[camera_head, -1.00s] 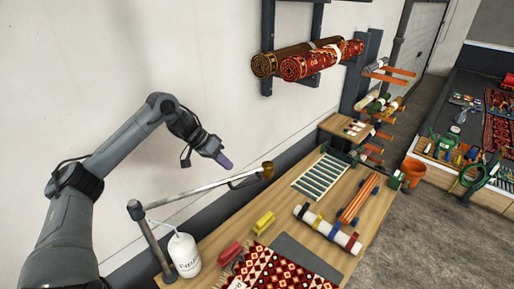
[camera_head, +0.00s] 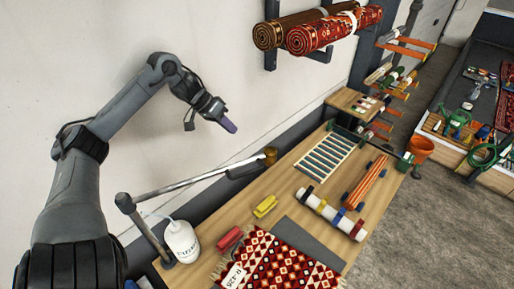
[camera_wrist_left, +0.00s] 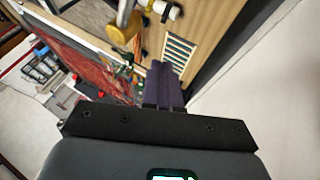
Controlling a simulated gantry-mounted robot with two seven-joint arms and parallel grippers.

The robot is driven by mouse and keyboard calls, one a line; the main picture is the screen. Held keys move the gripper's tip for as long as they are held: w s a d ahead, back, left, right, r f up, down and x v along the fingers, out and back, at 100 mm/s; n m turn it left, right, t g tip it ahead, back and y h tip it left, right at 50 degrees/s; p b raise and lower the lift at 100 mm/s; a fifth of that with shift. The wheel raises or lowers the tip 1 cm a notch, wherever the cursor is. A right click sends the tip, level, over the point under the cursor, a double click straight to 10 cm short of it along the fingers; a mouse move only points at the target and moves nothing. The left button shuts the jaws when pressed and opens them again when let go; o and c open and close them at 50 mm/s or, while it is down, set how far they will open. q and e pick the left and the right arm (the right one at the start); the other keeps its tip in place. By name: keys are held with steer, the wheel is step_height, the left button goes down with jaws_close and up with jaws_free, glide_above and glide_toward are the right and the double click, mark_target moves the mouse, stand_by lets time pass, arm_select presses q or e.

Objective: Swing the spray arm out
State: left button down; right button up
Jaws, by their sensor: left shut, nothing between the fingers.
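The spray arm (camera_head: 195,182) is a thin metal tube on an upright post (camera_head: 150,232) at the near left of the wooden bench. It reaches right along the wall side of the bench and ends in a brass-coloured head (camera_head: 270,156). The head also shows at the top of the left wrist view (camera_wrist_left: 122,30). My left gripper (camera_head: 231,127) has purple fingers, shut and empty. It hangs above and left of the brass head, apart from the arm. The closed fingers show in the left wrist view (camera_wrist_left: 165,85). My right gripper is not in view.
A white bottle (camera_head: 181,241) stands beside the post. A red brush (camera_head: 229,239), a yellow brush (camera_head: 265,206), a patterned rug (camera_head: 280,262) and a white roll (camera_head: 331,213) lie on the bench. Rolled rugs (camera_head: 290,33) sit on wall brackets above. The wall is close behind my left arm.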

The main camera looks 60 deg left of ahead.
arm_select(q)
steer(key=w+d+f+b, duration=0.1)
steer(key=w+d+f, duration=0.5)
steer(key=w+f, duration=0.1)
steer(key=shift+d+f, duration=0.15)
steer(key=shift+f, duration=0.35)
stand_by(0.3)
steer(key=shift+d, duration=0.1)
